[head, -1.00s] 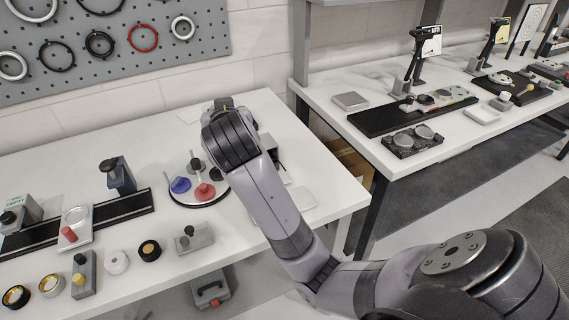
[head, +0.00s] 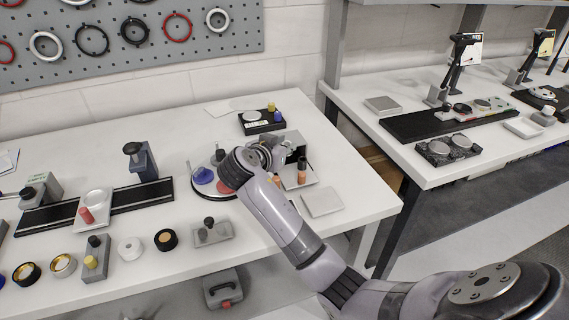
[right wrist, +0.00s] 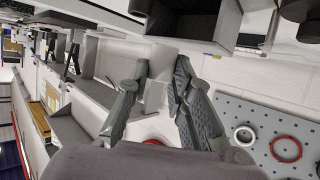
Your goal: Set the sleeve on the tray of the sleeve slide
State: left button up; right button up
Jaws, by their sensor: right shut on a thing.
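My right gripper (head: 283,151) is over the back right of the near bench, partly hidden behind my own wrist. In the right wrist view its two fingers (right wrist: 158,95) stand a little apart, shut on a pale grey thing that I take for the sleeve; its outline is unclear. Just past the gripper in the head view is a small white tray (head: 311,181) with a brown and black upright knob (head: 301,168). A black rail slide on the left carries another white tray (head: 92,222) with a red knob. I cannot tell which is the sleeve slide. My left gripper is not in view.
A flat grey plate (head: 322,202) lies at right. Several rings and a grey block (head: 212,234) line the front. A second bench is to the right.

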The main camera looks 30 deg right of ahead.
aim_at(284, 175)
jog(key=shift+f, duration=0.95)
notch_tip(284, 175, down, 4)
jog(key=shift+f, duration=0.1)
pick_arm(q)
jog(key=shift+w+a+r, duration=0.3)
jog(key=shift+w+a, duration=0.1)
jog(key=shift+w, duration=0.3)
pick_arm(e)
jog(key=shift+f, duration=0.1)
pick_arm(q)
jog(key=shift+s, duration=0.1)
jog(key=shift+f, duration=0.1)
pick_arm(e)
jog(key=shift+f, duration=0.2)
jog(key=o, duration=0.7)
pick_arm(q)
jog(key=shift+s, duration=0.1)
pick_arm(e)
jog(key=shift+o, duration=0.2)
jog(key=shift+r, duration=0.1)
